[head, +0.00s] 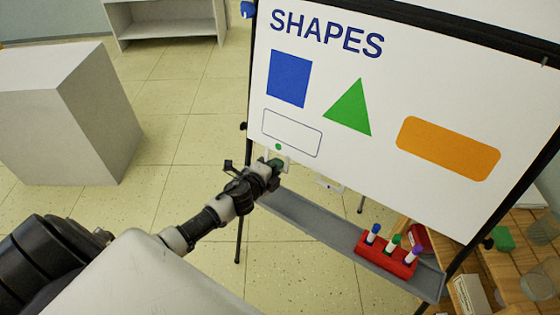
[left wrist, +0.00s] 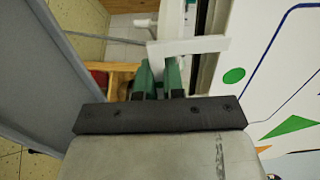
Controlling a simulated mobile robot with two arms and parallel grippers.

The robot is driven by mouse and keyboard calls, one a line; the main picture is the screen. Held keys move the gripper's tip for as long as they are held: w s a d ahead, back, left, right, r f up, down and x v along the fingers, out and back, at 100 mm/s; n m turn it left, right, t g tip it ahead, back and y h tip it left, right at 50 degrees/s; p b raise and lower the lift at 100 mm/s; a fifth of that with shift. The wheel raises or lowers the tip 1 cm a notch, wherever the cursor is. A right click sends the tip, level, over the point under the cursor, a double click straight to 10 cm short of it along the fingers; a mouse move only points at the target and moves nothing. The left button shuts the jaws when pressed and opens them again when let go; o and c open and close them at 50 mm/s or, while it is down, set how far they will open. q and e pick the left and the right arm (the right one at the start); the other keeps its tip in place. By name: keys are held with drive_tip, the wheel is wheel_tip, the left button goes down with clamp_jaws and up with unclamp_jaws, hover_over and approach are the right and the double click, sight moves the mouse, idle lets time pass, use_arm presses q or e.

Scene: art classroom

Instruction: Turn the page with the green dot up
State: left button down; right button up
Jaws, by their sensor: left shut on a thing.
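The white page (head: 385,85) hangs on the easel, headed "SHAPES", with a blue square, green triangle, orange bar and an outlined box. The green dot (head: 278,147) is near its lower left edge, below the box. It also shows in the left wrist view (left wrist: 234,76), right of the fingers. My left gripper (head: 277,165) is at the page's lower edge, just below the dot. In the left wrist view its green fingers (left wrist: 158,74) are shut on a white tab (left wrist: 205,45) by the page edge. The hold itself is partly hidden. My right gripper is not in view.
A grey tray (head: 310,222) runs below the page and bears a red holder (head: 387,255) with three markers. A wooden shelf (head: 520,260) with jars is at right. A white block (head: 68,115) stands at left. Open tiled floor lies between it and the easel.

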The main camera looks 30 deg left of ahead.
use_arm(q)
drive_tip(key=r+p+v, duration=0.1)
drive_tip(key=p+v, duration=0.1)
drive_tip(key=v, duration=0.5)
idle(0.3)
drive_tip(key=shift+w+r, duration=0.1)
drive_tip(key=s+r+p, duration=0.4)
drive_tip(key=s, duration=0.4)
drive_tip(key=shift+a+r, duration=0.25)
drive_tip(key=shift+r, duration=0.15)
idle(0.4)
